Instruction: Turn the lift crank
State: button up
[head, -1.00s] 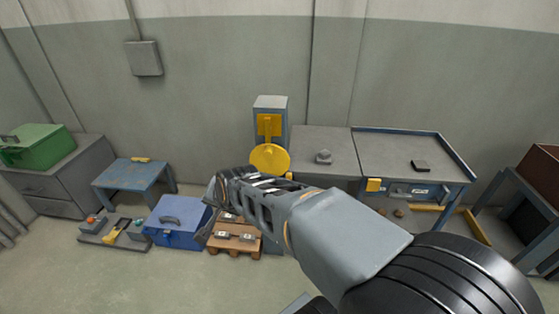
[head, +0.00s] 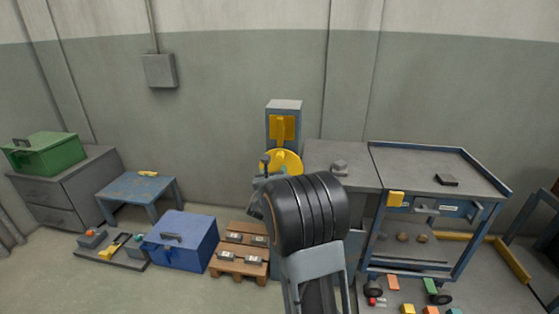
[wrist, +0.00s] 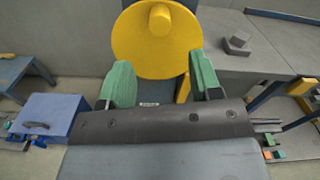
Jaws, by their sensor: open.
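The lift crank is a yellow round disc (head: 287,161) on the front of a grey-blue post (head: 284,107) by the wall. My arm hides its lower part in the head view. In the wrist view the disc (wrist: 150,50) fills the top middle, with a yellow knob (wrist: 160,20) sticking out of its upper part. My gripper (wrist: 162,78) has its two green fingers spread apart, with nothing held between them. The fingers show at the lower left and lower right of the disc, and the knob lies above them in the picture.
A grey worktop (head: 330,155) with a small grey block (head: 339,167) adjoins the post on the right, then a blue-framed bench (head: 425,165). A wooden pallet (head: 228,266) with metal parts and a blue box (head: 181,240) stand on the floor to the left.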

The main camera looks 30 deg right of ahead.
aim_at(279, 159)
jog(key=x, duration=1.1)
jog(key=shift+w+p, duration=0.15)
jog(key=shift+p, duration=0.25)
jog(key=shift+c, duration=0.3)
grip_shut()
